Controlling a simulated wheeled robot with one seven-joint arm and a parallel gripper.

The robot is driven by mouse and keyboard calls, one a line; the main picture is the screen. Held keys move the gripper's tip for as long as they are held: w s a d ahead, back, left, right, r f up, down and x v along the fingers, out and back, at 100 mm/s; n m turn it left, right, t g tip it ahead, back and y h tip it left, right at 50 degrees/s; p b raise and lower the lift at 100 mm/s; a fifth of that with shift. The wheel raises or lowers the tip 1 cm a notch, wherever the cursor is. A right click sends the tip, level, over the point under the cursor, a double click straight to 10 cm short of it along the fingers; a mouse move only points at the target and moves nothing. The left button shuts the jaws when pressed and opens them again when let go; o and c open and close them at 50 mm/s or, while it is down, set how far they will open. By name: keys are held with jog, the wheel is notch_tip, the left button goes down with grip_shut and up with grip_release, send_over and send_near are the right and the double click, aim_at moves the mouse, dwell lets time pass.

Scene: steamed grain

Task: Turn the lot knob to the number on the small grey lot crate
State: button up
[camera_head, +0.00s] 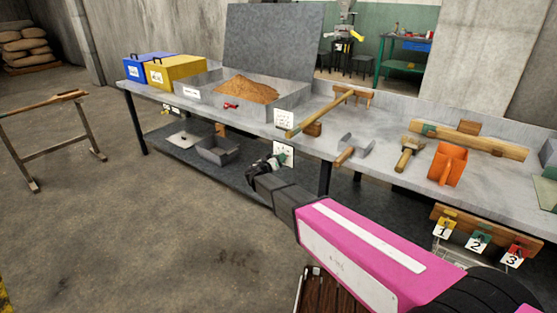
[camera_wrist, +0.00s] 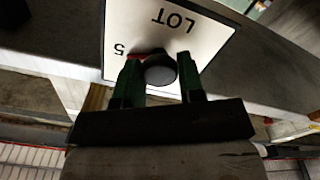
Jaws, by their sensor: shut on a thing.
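My gripper (camera_head: 277,160) is at the front of the bench, at a white plate (camera_head: 290,150) below the table edge. In the wrist view the plate (camera_wrist: 200,45) reads "LOT" and "5", both upside down. My gripper's green fingers (camera_wrist: 160,72) are shut on the dark round lot knob (camera_wrist: 160,68), one finger on each side. A bit of red shows beside the knob, partly hidden by the left finger. The rest of the dial is hidden. A small grey open crate (camera_head: 216,152) stands on the lower shelf; I cannot read any number on it.
The bench top (camera_head: 380,140) above holds a grain tray (camera_head: 200,90), blue (camera_head: 148,65) and yellow (camera_head: 176,70) boxes, wooden tools and an orange scoop (camera_head: 447,165). Numbered tags hang on a board (camera_head: 470,230) at right. The floor at left is clear around a wooden trestle (camera_head: 50,105).

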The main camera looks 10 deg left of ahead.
jog(key=shift+m, duration=0.9)
jog(key=o, duration=0.9)
jog(key=shift+s, duration=0.15)
jog(key=v, duration=1)
jog(key=shift+s+a, duration=0.15)
jog(key=shift+s, duration=0.1)
jog(key=shift+f, duration=0.1)
